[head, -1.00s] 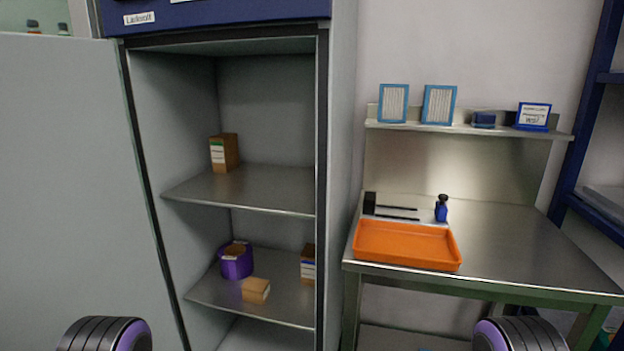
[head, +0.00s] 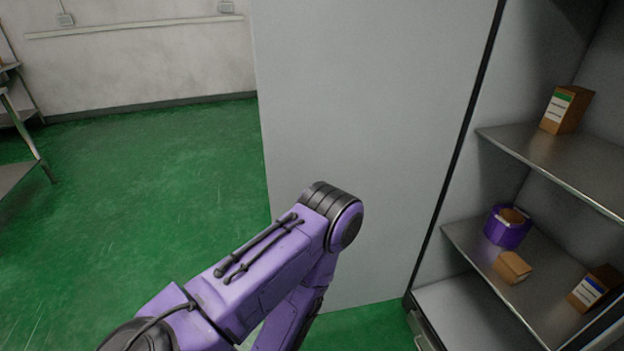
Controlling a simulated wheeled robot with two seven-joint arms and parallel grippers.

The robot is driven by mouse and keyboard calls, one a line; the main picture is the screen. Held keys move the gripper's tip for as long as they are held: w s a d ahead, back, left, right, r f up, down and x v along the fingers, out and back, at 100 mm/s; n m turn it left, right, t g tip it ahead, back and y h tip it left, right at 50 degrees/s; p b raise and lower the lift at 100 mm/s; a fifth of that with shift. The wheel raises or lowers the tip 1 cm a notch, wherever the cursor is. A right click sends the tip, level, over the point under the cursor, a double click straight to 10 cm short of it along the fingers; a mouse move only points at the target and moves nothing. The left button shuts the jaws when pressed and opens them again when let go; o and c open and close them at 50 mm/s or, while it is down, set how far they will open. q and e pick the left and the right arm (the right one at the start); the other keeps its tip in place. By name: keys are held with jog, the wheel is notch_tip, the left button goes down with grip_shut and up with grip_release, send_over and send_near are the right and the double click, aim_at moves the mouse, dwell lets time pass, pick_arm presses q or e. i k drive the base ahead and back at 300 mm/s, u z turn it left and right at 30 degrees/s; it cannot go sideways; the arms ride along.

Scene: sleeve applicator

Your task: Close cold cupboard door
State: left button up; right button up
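The cold cupboard door (head: 375,110) is a tall grey panel in the head view. It stands wide open, swung out to the left of the cupboard. The cupboard's inside shows at the right, with metal shelves (head: 555,165). My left arm, purple with black joints, rises from the bottom in front of the door's lower part. Its gripper is hidden, so I cannot see whether it touches the door. My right gripper is outside the view.
On the shelves are a brown box (head: 566,110), a purple tub (head: 507,227), a small carton (head: 513,267) and another box (head: 594,288). Green floor (head: 140,180) lies open left of the door. A metal table (head: 15,175) stands at the far left edge.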

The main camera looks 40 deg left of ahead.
aim_at(369, 100)
jog(key=u, duration=2.9)
jog(key=i, duration=3.6)
jog(key=z, duration=4.4)
jog(key=i, duration=1.05)
jog(key=z, duration=0.05)
jog(key=k, duration=0.6)
